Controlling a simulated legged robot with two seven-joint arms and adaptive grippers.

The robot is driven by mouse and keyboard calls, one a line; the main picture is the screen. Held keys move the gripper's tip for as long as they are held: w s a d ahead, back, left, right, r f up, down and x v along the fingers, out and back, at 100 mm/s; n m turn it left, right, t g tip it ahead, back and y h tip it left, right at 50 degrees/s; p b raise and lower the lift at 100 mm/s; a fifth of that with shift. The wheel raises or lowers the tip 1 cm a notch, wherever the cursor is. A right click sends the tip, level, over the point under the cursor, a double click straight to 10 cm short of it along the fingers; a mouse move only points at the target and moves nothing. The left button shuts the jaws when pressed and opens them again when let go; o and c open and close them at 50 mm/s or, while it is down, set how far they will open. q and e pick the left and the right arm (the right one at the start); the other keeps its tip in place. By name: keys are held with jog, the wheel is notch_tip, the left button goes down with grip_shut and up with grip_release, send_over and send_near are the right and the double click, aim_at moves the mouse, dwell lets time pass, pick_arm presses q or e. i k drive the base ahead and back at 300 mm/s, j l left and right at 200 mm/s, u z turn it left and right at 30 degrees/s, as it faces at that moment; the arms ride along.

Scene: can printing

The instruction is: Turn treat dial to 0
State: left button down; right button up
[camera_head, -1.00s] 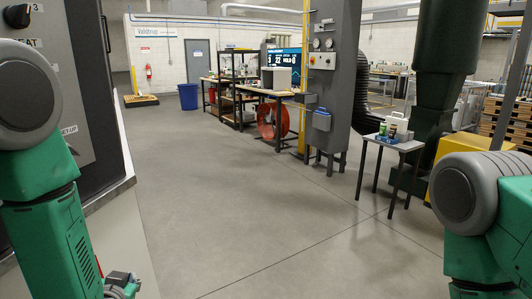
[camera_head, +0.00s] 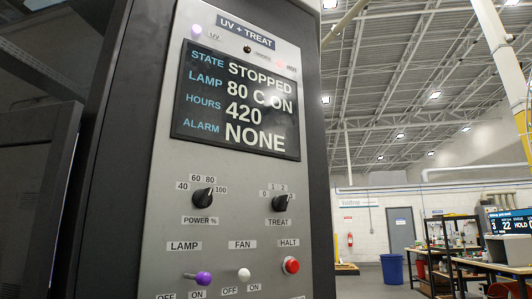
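The treat dial (camera_head: 283,202) is a black knob on the grey "UV + TREAT" control panel (camera_head: 240,185). It sits above the "TREAT" label, with the marks 0, 1 and 2 legible around its top from left to right. Its raised grip slants to the upper right, past the 2, and seems to cover part of the rightmost mark. Neither of my grippers shows in the head view, and nothing touches the dial.
Left of the treat dial is the power knob (camera_head: 203,197). Below are a purple lamp switch (camera_head: 203,278), a white fan switch (camera_head: 244,274) and a red halt button (camera_head: 291,265). The display (camera_head: 236,100) reads STOPPED. Open workshop lies right.

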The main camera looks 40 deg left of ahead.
aim_at(279, 204)
jog(key=u, duration=0.8)
